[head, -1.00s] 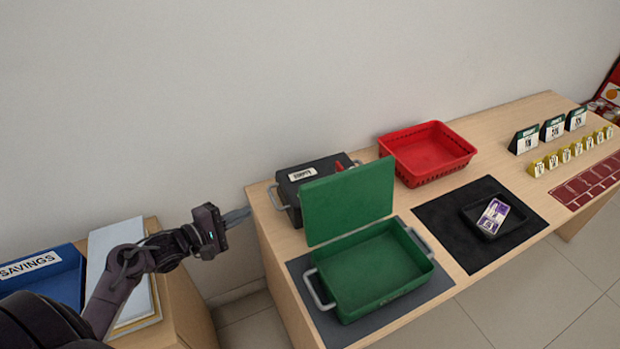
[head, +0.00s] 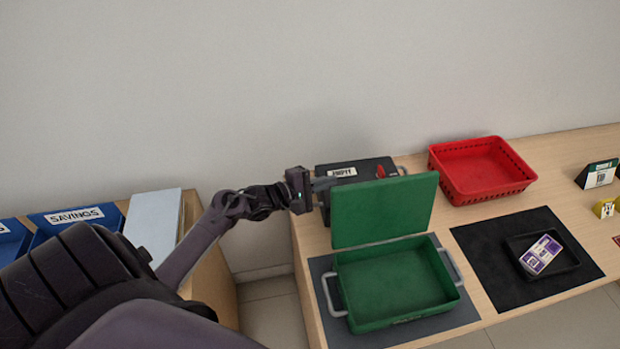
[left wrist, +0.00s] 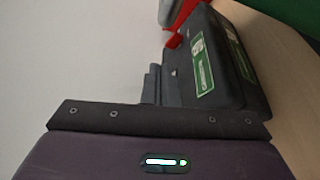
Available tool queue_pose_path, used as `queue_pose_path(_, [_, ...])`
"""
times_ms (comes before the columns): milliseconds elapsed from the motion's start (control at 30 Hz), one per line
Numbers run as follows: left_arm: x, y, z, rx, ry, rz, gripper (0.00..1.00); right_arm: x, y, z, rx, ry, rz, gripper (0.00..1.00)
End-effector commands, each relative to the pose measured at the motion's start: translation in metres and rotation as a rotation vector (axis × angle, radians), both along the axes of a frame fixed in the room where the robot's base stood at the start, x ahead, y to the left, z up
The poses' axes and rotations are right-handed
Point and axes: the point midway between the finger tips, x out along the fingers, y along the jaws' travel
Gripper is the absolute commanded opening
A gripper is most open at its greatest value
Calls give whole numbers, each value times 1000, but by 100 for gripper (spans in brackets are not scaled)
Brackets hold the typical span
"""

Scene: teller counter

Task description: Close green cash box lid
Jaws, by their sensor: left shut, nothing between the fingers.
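The green cash box (head: 398,281) stands on a dark grey mat at the left end of the counter. Its inside is empty. Its lid (head: 385,208) stands up, open, along the box's far side. The lid's edge also shows at the top right of the left wrist view (left wrist: 291,14). My left gripper (head: 326,184) is shut and empty. It is left of the lid's upper edge, in front of a black box, apart from the lid as far as I can see. My right gripper is not in view.
The black box (head: 357,165) labelled "EMPTY" stands behind the lid, close to my left gripper. A red basket (head: 481,170) stands to the right. A black tray (head: 542,258) with a purple-white pack lies on a black mat (head: 497,232). Blue bins (head: 77,217) stand left.

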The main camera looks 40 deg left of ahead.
Motion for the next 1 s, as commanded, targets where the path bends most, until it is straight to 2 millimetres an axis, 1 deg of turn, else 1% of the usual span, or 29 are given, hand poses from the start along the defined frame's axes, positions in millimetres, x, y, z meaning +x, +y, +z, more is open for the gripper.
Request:
queue_pose_path(33, [-2,-5,5,0,2,-1,0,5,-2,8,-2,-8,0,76])
queue_pose_path(100, [-10,-11,10,1,2,0,0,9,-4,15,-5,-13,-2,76])
queue_pose_path(200, [-17,-19,14,1,2,-1,0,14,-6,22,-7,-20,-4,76])
queue_pose_path(300, [-22,-24,16,1,2,0,0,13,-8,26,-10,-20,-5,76])
queue_pose_path(533, [-25,-27,17,2,-1,1,0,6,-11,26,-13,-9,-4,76])
queue_pose_path(767, [-24,-27,17,2,-1,1,0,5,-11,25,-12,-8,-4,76])
queue_pose_path(1000, [-17,-30,21,30,-29,0,0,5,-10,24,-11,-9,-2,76])
